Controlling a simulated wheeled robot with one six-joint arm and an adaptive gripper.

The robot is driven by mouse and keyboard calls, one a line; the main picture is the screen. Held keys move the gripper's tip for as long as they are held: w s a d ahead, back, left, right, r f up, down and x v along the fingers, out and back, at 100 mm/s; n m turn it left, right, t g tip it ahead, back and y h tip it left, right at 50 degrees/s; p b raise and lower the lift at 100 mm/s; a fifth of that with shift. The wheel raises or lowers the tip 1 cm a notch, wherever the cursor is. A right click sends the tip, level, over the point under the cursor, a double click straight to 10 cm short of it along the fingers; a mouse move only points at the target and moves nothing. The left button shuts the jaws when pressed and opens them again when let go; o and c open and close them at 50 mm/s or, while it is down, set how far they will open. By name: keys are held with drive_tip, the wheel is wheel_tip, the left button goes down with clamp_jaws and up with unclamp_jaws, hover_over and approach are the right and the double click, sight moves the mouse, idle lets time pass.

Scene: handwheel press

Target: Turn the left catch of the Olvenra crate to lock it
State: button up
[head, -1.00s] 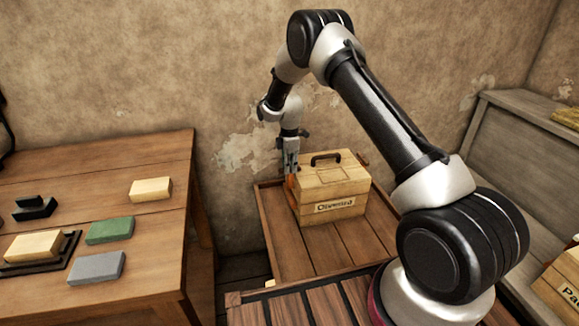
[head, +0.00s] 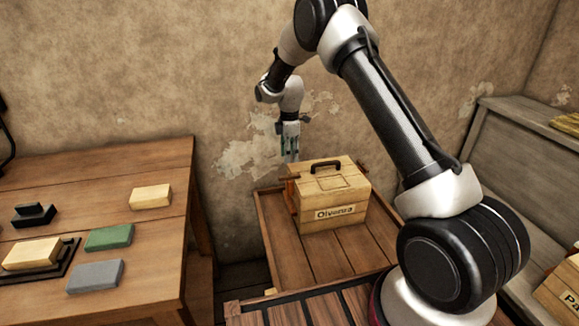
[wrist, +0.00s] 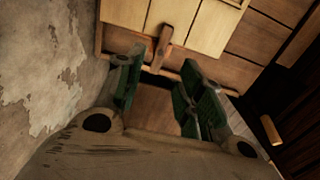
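The Olvenra crate (head: 345,196) is a pale wooden box with a dark top handle and a name label on its front. Its left catch (head: 292,196) shows as a narrow reddish-brown piece on the left end. In the wrist view the catch (wrist: 162,46) is a brown bar lying across the crate's edge. My gripper (head: 290,158) is raised above and behind the crate's left end, pointing down, clear of the catch. In the wrist view its green-padded fingers (wrist: 160,92) are apart with nothing between them. The catch's far end is hard to make out.
The crate stands on a brown plank-topped stand (head: 290,255) with a raised rim. A plaster wall (head: 200,80) is close behind my gripper. A table (head: 100,180) at left carries several blocks. A grey bench (head: 520,150) stands at right.

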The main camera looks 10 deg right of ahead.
drive_tip(key=shift+r, duration=1.5)
